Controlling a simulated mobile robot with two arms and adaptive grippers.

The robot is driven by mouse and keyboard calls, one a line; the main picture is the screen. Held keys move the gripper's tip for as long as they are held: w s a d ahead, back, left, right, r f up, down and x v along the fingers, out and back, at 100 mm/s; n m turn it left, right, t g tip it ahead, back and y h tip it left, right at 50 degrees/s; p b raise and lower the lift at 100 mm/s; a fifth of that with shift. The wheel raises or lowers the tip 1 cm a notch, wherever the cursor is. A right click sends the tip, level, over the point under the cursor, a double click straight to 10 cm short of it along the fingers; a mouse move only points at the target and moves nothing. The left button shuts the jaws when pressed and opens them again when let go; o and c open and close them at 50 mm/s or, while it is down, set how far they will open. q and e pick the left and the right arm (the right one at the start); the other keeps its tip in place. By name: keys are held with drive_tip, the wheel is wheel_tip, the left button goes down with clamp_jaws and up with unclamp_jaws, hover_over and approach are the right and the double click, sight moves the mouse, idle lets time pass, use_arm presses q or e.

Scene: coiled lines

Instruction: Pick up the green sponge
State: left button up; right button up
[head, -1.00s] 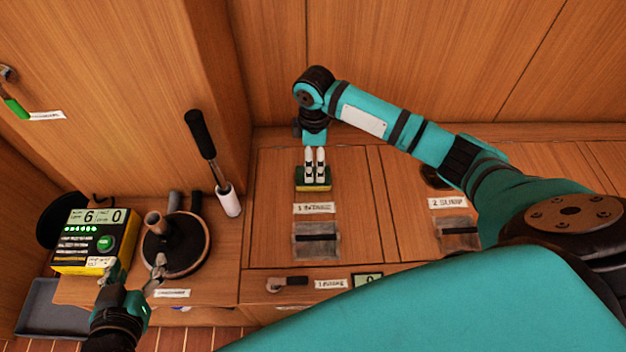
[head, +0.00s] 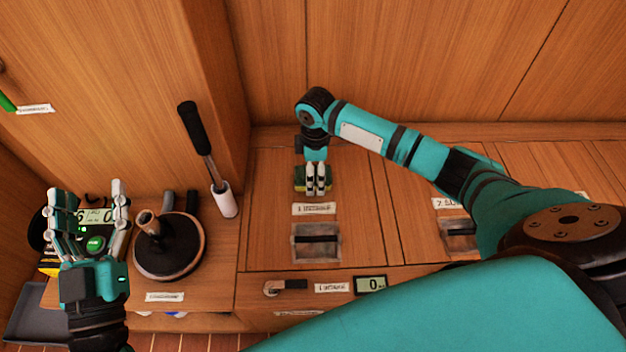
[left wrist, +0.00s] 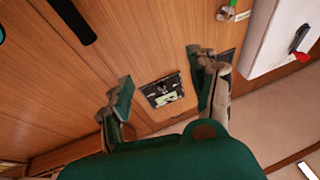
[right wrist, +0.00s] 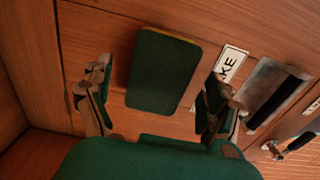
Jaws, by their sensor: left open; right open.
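The green sponge (head: 299,178) has a dark green top and a yellow layer under it. It lies on the wooden counter lid, behind a white label. In the right wrist view the sponge (right wrist: 164,72) lies flat between and beyond the fingers. My right gripper (head: 316,190) is open over the sponge and partly hides it in the head view. In the right wrist view my right gripper (right wrist: 160,100) has one finger on each side of the sponge, with gaps to both. My left gripper (head: 91,200) is open and empty, raised before the yellow box at the left.
A yellow box with a display (head: 95,218) and a black winch with a copper rim (head: 170,250) stand at the left. A black-handled rod (head: 205,150) leans beside the cabinet wall. A recessed latch (head: 316,242) lies in front of the label (head: 314,209).

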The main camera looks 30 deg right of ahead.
drive_tip(key=shift+f, duration=0.7)
use_arm(q)
drive_tip(key=shift+s+r+t+h, duration=0.15)
drive_tip(key=shift+s+r+t, duration=0.15)
drive_tip(key=shift+r+t, duration=0.25)
drive_tip(key=shift+s+r+t+h, duration=0.15)
drive_tip(key=shift+s+r+t, duration=0.15)
drive_tip(key=shift+r, duration=0.4)
use_arm(e)
drive_tip(key=shift+c, duration=0.3)
drive_tip(key=c, duration=0.8)
drive_tip(key=shift+o, duration=0.2)
